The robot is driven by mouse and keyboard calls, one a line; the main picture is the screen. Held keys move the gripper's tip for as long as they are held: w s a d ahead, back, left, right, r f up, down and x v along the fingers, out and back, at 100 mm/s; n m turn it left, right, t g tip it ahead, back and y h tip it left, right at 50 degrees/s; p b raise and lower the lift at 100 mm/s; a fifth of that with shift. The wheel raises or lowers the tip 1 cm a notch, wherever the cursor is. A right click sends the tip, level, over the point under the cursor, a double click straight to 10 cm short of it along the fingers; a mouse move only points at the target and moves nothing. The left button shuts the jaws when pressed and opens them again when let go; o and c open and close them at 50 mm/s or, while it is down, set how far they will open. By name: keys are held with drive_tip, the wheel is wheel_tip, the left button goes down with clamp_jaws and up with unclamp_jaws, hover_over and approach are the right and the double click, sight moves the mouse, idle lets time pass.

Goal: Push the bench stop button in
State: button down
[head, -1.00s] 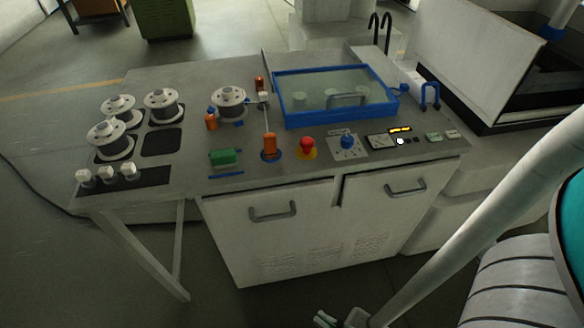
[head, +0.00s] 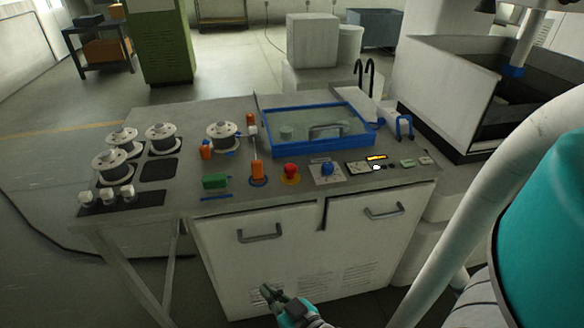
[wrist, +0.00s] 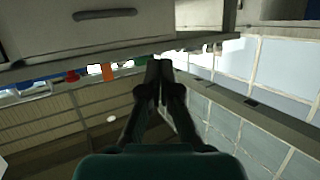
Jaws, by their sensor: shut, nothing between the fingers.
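The red stop button (head: 291,171) stands on a yellow base on the bench top, near the front edge. It lies between an orange handle and a blue knob. It also shows small and red in the wrist view (wrist: 72,76). My gripper (head: 267,289) is in front of the bench's cabinet doors, below the bench top and well apart from the button. In the wrist view its two dark fingers (wrist: 158,64) are together, with nothing between them.
The bench top (head: 230,184) also holds a blue-framed glass lid (head: 316,132), an orange handle (head: 257,170), a blue knob (head: 327,168), a green block (head: 215,181) and several spools. Door handles (head: 260,236) stick out near my gripper. Floor shows at the left.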

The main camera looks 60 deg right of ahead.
drive_tip(key=w+d+r+m+g+h, duration=0.2)
drive_tip(key=d+r, duration=0.6)
drive_tip(key=d, duration=0.5)
drive_tip(key=w+d+r+m+g+h, duration=0.2)
drive_tip(key=d+r, duration=0.6)
drive_tip(key=d, duration=0.4)
drive_tip(key=shift+w+d+r+m+h, duration=0.4)
drive_tip(key=shift+m+h, duration=0.5)
drive_tip(key=shift+m, duration=0.3)
hover_over(294, 170)
wheel_tip(294, 170, down, 3)
drive_tip(key=shift+d, duration=0.1)
drive_tip(key=f, duration=0.2)
drive_tip(key=shift+a+f, duration=0.3)
drive_tip(key=shift+f, duration=0.7)
